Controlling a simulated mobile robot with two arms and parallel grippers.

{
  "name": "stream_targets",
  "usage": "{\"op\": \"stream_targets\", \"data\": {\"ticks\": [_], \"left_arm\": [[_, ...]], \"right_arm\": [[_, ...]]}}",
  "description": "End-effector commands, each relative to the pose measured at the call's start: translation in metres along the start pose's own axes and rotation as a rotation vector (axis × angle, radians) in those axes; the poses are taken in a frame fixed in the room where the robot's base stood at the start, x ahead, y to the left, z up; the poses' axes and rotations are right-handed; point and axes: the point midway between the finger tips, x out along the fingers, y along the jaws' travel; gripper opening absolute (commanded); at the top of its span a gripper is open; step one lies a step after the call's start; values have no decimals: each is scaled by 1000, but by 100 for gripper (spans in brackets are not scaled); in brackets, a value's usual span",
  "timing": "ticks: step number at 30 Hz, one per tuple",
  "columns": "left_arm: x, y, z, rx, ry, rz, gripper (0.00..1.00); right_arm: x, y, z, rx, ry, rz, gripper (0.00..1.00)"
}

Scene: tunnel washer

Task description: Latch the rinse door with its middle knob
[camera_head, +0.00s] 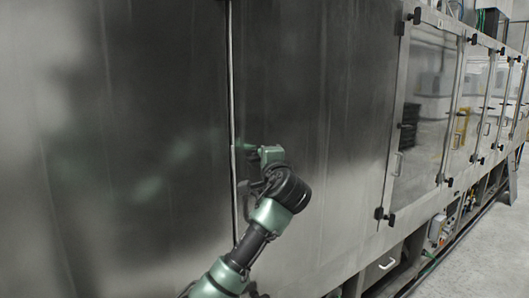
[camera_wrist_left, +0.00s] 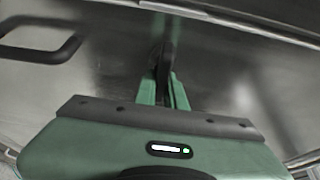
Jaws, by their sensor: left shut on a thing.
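My left gripper (camera_head: 252,180) is at the vertical seam between two large steel panels in the head view. The steel door (camera_head: 310,100) lies right of this seam and looks flush with the left panel. In the left wrist view, my left gripper (camera_wrist_left: 163,88) is shut on a dark knob (camera_wrist_left: 163,60) that stands out from the steel surface. The knob's turn angle is hard to read, since the fingers cover part of it. In the head view the knob is hidden behind the gripper and wrist. My right gripper is not in view.
A black bar handle (camera_wrist_left: 40,45) shows in the left wrist view. Glazed doors (camera_head: 420,110) with black latch knobs (camera_head: 385,215) run along the machine to the right. Free floor (camera_head: 490,240) lies at the lower right.

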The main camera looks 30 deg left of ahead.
Motion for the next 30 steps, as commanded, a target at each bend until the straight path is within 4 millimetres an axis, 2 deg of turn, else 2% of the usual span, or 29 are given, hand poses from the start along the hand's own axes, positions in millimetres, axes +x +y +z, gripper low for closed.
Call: {"op": "stream_targets", "data": {"ticks": [15, 16, 18, 26, 30], "left_arm": [[1, 4, 3, 23, -10, 15, 0], [1, 4, 3, 23, -10, 15, 17], [1, 4, 3, 22, -9, 14, 33], [0, 1, 1, 18, -5, 9, 33], [-7, 3, 0, 17, -2, 7, 33]], "right_arm": [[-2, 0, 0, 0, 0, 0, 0], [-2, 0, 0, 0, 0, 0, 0], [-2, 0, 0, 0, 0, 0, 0], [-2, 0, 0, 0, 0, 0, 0], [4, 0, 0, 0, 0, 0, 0]]}}
